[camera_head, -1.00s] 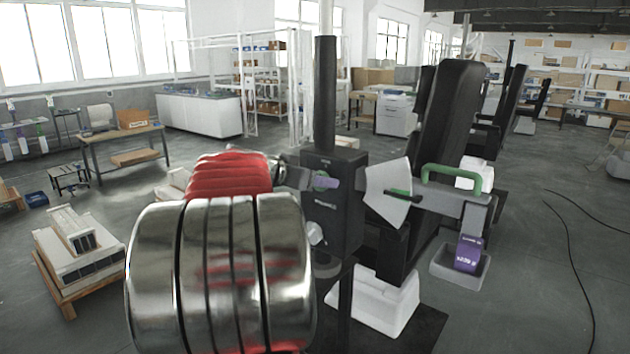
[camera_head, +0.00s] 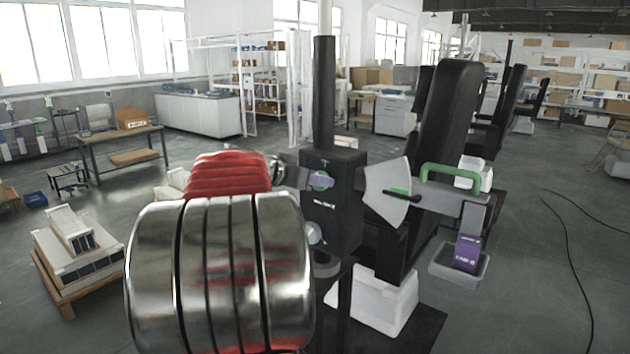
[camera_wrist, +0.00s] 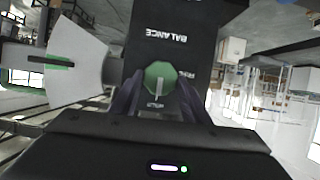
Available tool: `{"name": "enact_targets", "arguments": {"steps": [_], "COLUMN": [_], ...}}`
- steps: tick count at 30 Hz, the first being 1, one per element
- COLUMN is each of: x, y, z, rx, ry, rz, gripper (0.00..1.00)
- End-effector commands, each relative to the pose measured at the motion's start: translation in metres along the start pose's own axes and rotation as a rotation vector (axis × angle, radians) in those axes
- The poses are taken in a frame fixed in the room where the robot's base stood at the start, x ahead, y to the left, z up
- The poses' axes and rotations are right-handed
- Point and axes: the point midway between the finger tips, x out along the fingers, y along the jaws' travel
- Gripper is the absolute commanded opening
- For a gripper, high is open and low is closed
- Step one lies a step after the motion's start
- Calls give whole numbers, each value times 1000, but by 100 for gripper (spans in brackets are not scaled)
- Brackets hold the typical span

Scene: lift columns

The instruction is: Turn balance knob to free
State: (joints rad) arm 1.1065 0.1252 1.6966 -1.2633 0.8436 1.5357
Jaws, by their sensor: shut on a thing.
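The balance knob (camera_wrist: 160,80) is a green octagonal knob with a pale pointer line, on the black column box (camera_wrist: 165,35). The box's upside-down lettering reads BALANCE. The pointer line runs toward the picture bottom, near a small label I cannot read clearly. My gripper (camera_wrist: 158,98) has dark purple fingers on both sides of the knob and is shut on it. In the head view, my gripper (camera_head: 318,181) is at the face of the box (camera_head: 335,215); the knob (camera_head: 326,181) is mostly hidden by the fingers.
Right of the box, a white fan-shaped scale (camera_head: 388,180) sits by a beam with a green handle (camera_head: 452,174). A purple block (camera_head: 467,252) rests in a grey tray (camera_head: 444,268). A white block (camera_head: 375,300) stands below.

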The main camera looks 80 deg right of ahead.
Motion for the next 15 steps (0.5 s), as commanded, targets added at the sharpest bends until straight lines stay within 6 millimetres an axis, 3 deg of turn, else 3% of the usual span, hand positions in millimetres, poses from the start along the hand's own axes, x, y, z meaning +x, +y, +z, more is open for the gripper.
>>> {"name": "enact_targets", "arguments": {"steps": [15], "x": [2], "y": [-8], "z": [-1], "rx": [-277], "ry": [5], "rz": [105], "gripper": [20]}}
